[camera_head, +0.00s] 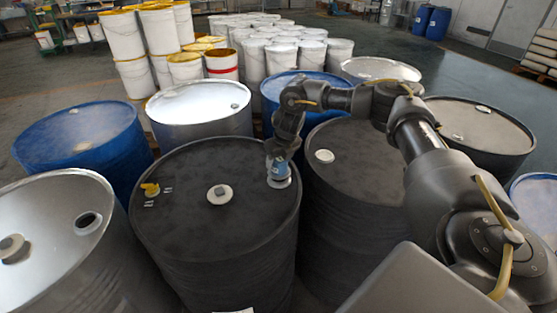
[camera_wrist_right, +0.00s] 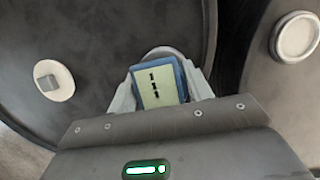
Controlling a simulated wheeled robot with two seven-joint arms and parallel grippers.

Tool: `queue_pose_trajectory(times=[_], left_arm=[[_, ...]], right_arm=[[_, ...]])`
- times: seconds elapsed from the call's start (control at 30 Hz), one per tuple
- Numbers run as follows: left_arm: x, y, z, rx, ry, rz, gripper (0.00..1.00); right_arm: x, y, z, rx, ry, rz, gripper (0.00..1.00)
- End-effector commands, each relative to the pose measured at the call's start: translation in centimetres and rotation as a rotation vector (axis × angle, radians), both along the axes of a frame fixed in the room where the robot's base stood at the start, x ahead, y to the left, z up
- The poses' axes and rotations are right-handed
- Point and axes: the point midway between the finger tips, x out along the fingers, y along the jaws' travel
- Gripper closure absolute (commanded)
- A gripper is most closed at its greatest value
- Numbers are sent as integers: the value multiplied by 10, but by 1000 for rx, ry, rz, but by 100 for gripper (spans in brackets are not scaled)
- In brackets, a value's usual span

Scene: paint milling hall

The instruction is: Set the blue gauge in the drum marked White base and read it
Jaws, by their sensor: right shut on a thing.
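The blue gauge (camera_head: 276,168) is in the jaws of my right gripper (camera_head: 280,160), over the right side of a black drum's lid (camera_head: 185,222). A pale round fitting (camera_head: 281,183) lies directly under it at the drum's rim; I cannot tell whether the gauge is seated in it. In the right wrist view the gauge (camera_wrist_right: 159,84) shows a pale yellow-green face with dark marks too small to read, between the fingers of my right gripper (camera_wrist_right: 160,92). No readable White base marking shows; only a label's edge (camera_head: 234,311) is visible at the bottom. My left gripper is out of view.
The black lid also carries a white bung (camera_head: 219,194) and a small yellow thing (camera_head: 150,189). A pale-lidded drum with an open hole (camera_head: 88,222) stands left. A second black drum (camera_head: 350,165) and blue drums (camera_head: 80,130) crowd around. White buckets (camera_head: 122,35) are stacked behind.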

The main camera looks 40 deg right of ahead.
Motion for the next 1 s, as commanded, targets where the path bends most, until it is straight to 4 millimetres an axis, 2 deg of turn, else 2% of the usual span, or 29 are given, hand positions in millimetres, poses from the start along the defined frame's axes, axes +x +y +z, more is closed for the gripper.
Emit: queue_pose_trajectory(times=[0.73,0.77,0.93,1.0], left_arm=[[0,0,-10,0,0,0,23],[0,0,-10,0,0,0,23],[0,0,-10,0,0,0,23],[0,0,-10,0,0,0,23]], right_arm=[[0,0,-18,1,0,0,81],[0,0,-18,1,0,0,49],[0,0,-18,0,0,0,26],[0,0,-18,0,0,0,24]])
